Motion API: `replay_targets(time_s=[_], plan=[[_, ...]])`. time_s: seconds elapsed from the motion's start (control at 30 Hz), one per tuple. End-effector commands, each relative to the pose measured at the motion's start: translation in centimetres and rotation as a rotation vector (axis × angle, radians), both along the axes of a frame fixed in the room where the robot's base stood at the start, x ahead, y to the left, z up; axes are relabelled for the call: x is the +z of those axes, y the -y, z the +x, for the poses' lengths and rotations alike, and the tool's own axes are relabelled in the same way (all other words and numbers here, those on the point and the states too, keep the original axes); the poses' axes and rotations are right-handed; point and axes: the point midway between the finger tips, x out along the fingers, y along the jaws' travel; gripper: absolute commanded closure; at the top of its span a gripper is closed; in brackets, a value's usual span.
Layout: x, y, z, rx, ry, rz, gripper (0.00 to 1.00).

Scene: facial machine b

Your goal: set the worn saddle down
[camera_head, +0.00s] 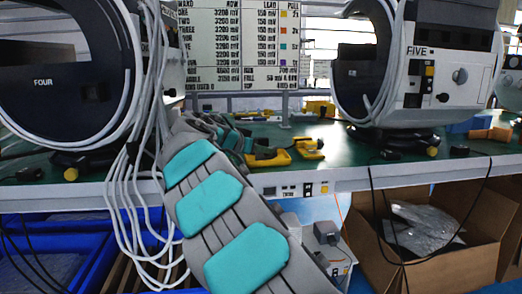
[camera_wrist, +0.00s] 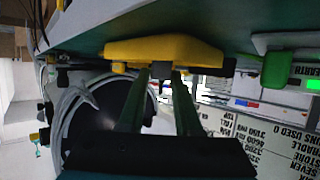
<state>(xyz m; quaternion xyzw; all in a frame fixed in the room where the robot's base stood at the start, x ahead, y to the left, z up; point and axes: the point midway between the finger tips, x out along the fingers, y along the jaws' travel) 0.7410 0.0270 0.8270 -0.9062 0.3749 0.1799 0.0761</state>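A yellow block with a dark tab, which I take to be the worn saddle (camera_wrist: 165,48), is at the top middle of the wrist view, which is upside down. My gripper (camera_wrist: 162,76) has its two dark green fingers on either side of the tab, apparently touching it. In the head view my gripper (camera_head: 238,141) is over the green bench top, beside a yellow piece (camera_head: 266,159) near the front edge that looks like the same saddle. Whether the saddle bears on the bench is unclear. No wear can be made out.
Another yellow piece (camera_head: 309,149) lies just right on the bench (camera_head: 340,168). Machine FOUR (camera_head: 62,85) with hanging white cables stands left, machine FIVE (camera_head: 420,70) right. A printed board (camera_head: 240,45) stands behind. An open cardboard box (camera_head: 455,250) is below right.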

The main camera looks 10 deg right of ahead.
Motion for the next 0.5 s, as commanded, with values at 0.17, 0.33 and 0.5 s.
replay_targets(time_s=[0.17,0.33,0.5], plan=[[0.03,0.0,0.0,0.0,0.0,0.0,0.46],[0.04,0.0,-0.01,0.0,0.0,0.0,0.46],[0.27,0.0,-0.01,0.0,0.0,0.0,0.46]])
